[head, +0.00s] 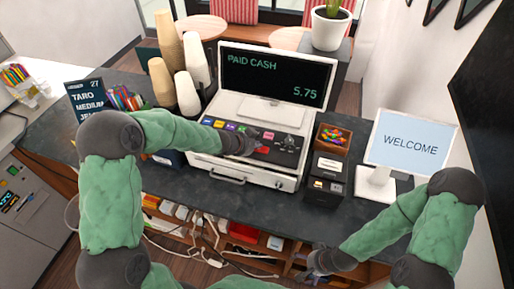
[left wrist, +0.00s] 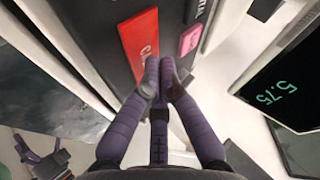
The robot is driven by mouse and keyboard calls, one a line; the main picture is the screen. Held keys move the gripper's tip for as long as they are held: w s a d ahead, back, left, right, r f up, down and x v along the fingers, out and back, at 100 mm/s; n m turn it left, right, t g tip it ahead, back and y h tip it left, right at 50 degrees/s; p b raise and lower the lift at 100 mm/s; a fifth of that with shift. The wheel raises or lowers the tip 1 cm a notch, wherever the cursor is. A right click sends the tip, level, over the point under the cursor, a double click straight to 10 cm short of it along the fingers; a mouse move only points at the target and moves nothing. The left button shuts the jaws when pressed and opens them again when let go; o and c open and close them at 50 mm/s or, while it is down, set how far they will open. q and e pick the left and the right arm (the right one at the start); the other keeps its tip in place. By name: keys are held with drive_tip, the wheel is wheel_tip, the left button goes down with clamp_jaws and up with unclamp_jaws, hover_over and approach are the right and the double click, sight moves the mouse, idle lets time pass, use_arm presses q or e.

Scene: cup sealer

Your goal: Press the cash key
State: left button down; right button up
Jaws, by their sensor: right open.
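The cash register (head: 245,175) stands on the dark counter, and its screen (head: 277,77) reads "PAID CASH 5.75". The red cash key (head: 263,150) is on its keypad; in the left wrist view it shows as a red key (left wrist: 139,42) with its lettering partly hidden. My left gripper (head: 251,148) is over the keypad at the red key. Its fingertips (left wrist: 160,82) are together, empty, and at the key's lower edge; I cannot tell whether they touch it. My right gripper (head: 318,264) is low in front of the counter, open and empty, away from the register.
Stacks of paper cups (head: 190,70) stand left of the register. A small card terminal (head: 327,175) and a box of colourful items (head: 333,137) are on its right. A "WELCOME" display (head: 410,145) stands further right. A pink key (left wrist: 190,41) is beside the red one.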

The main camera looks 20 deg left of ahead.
sight(257, 150)
idle(0.5)
use_arm(q)
drive_tip(key=shift+r+p, duration=0.7)
drive_tip(key=shift+p, duration=0.1)
wheel_tip(257, 150, up, 5)
drive_tip(key=p, duration=0.5)
drive_tip(key=shift+d, duration=0.1)
idle(0.6)
